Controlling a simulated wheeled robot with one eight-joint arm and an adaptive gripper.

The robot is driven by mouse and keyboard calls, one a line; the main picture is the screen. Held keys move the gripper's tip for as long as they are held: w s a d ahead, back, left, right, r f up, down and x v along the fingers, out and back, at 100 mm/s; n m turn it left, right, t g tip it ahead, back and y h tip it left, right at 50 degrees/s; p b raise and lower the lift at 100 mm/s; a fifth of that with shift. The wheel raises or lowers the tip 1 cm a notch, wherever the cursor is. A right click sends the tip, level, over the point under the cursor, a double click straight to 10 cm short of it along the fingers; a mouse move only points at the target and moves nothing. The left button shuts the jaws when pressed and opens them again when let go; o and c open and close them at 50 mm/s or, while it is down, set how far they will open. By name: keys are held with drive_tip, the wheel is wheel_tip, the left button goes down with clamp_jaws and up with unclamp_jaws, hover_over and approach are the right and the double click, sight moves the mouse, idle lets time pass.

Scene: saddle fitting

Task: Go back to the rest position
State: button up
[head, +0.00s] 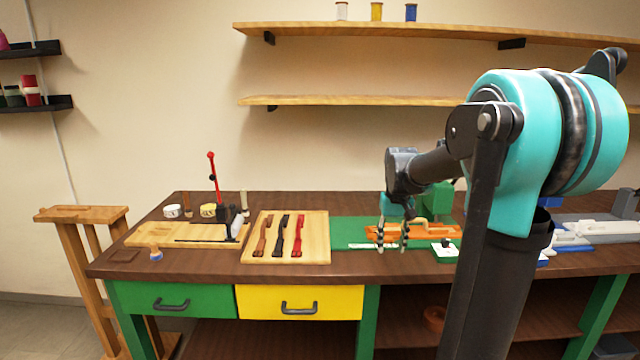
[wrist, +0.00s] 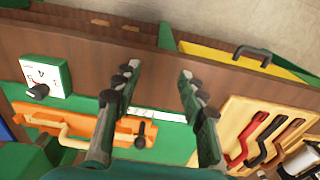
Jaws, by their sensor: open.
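My gripper (head: 391,236) is open and empty above the green mat (head: 346,231) on the workbench. In the wrist view its two fingers (wrist: 157,100) are spread apart with nothing between them. I cannot tell the exact height of the fingertips above the mat.
A wooden board (head: 258,222) with brown, black and red handles lies left of the mat. A white dial box on a green base (head: 445,250) stands at the right. Shelves (head: 400,32) run along the wall.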

drive_tip(key=s+f+t, duration=0.2)
drive_tip(key=s+f, duration=0.5)
drive_tip(key=s, duration=0.3)
drive_tip(key=s+a+f+t, duration=0.1)
drive_tip(key=s+f, duration=0.7)
drive_tip(key=s, duration=0.2)
drive_tip(key=shift+a+t, duration=0.25)
drive_tip(key=shift+t, duration=0.15)
